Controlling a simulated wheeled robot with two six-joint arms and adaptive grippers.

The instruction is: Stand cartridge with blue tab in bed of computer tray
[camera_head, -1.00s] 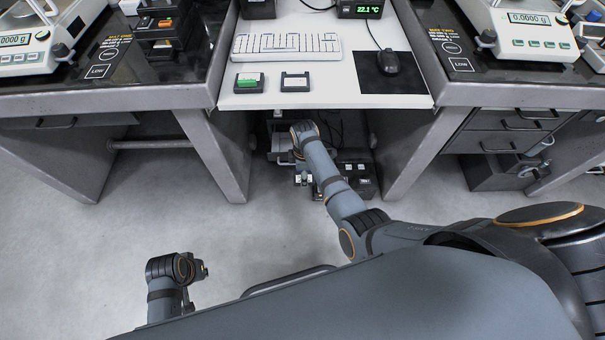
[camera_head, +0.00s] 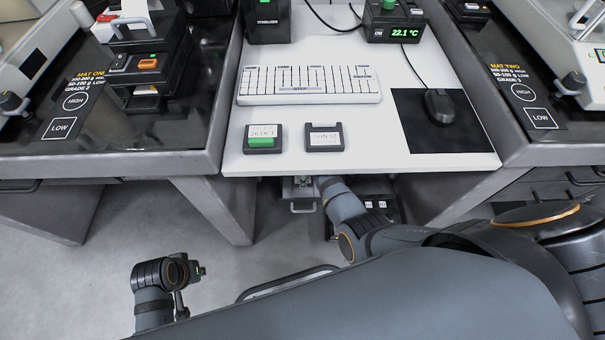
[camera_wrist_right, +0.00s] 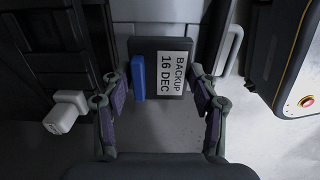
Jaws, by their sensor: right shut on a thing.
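The cartridge with the blue tab (camera_wrist_right: 158,68) is dark, with a white label reading "BACKUP 16 DEC". In the right wrist view it sits between the fingers of my right gripper (camera_wrist_right: 160,100), which is shut on it. The blue tab faces the left finger. In the head view that gripper and the cartridge are hidden under the desk. A pale piece with a handle (camera_head: 303,207), apparently the computer tray, shows below the desk's front edge; its bed is not clear. My left gripper (camera_head: 198,271) is low at the left, over floor; its finger gap is unclear.
The white desk (camera_head: 240,165) overhangs my right arm. On it lie a green-tabbed cartridge (camera_head: 262,138), another labelled cartridge (camera_head: 324,137), a keyboard (camera_head: 309,85) and a mouse (camera_head: 440,105). A black-and-yellow box (camera_wrist_right: 292,65) stands right of the right gripper, with a pale handle (camera_wrist_right: 232,48) nearby.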

